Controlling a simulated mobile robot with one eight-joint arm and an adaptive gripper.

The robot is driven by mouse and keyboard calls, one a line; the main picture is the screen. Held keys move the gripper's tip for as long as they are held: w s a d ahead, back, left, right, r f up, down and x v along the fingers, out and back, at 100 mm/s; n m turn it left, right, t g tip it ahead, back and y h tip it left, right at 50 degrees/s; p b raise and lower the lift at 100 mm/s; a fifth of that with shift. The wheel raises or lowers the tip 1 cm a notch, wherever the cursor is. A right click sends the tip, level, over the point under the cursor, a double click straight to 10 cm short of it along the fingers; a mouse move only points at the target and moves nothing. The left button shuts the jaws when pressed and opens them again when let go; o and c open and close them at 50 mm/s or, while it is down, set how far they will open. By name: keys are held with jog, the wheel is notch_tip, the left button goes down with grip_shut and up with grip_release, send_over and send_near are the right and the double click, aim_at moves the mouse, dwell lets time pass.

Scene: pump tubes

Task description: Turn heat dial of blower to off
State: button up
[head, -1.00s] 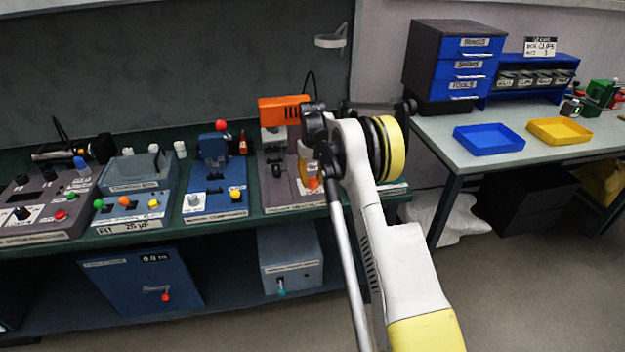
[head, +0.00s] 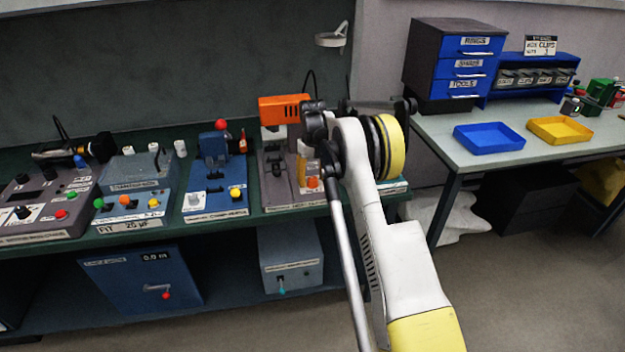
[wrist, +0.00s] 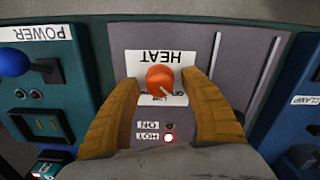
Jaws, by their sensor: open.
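The orange heat dial (wrist: 160,77) sits on a white plate marked HEAT (wrist: 160,57), which appears upside down in the wrist view. Small lettering below the dial is partly covered, and I cannot tell its exact setting. My gripper (wrist: 162,82) is open, with one tan finger on each side of the dial; I cannot tell whether either touches it. Below, the HOT lamp (wrist: 168,138) glows and the ON lamp (wrist: 169,126) is dark. In the head view the blower's orange housing (head: 281,109) stands on the bench, partly hidden by my arm.
In the wrist view a blue POWER unit (wrist: 38,75) with a blue knob is on the left, and a CLAMP unit (wrist: 306,110) on the right. In the head view, a blue panel with a red-topped lever (head: 216,175) stands left of the blower.

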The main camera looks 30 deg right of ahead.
aim_at(312, 178)
notch_tip(312, 178, up, 12)
dwell(0.4)
dwell(0.3)
jog(key=s+a+r+t, duration=0.4)
jog(key=s+a+r, duration=1)
jog(key=s+r, duration=0.3)
jog(key=s+a+f+t, duration=0.1)
jog(key=s+a+f, duration=0.1)
jog(key=s, duration=0.5)
jog(key=s+a+f+t, duration=0.1)
jog(key=s+a+f, duration=0.2)
jog(key=s, duration=0.4)
jog(key=s+a+f+t, duration=0.1)
jog(key=s+a+f, duration=0.1)
jog(key=s, duration=0.6)
jog(key=shift+a+f+n, duration=0.3)
jog(key=shift+f+n, duration=0.1)
jog(key=shift+f, duration=0.15)
